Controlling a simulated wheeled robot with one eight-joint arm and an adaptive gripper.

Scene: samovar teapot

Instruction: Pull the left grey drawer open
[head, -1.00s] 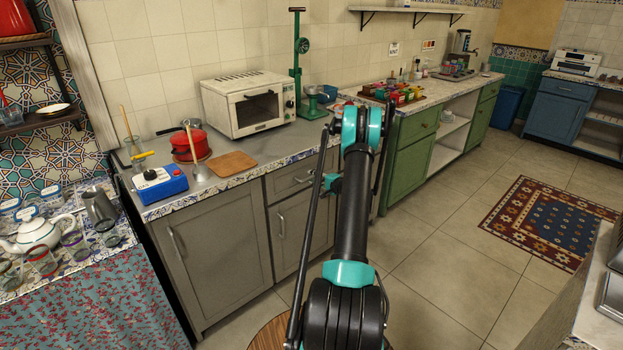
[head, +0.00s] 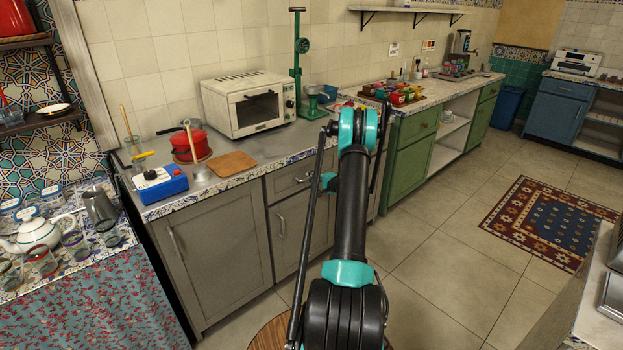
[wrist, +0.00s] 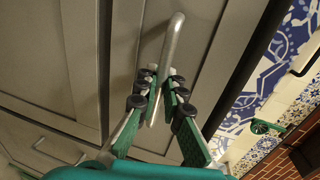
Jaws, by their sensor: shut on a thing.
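The left grey drawer (head: 284,188) is under the counter in the head view, with a metal bar handle (head: 303,179). Its front looks flush with the cabinet, and my arm covers the area to its right. In the wrist view my gripper (wrist: 161,82) is shut on a metal bar handle (wrist: 173,38), with its fingers on either side near one end. That handle is on a grey drawer front (wrist: 205,30) beside the blue-tiled counter edge. My fingers are hidden in the head view, so I cannot tell from it which handle they hold.
A grey cabinet door (head: 217,245) is left of the drawer, and another door (head: 300,235) is below it. The counter above holds a toaster oven (head: 247,105), red pot (head: 189,145) and blue box (head: 160,187). Open floor (head: 440,270) lies to the right.

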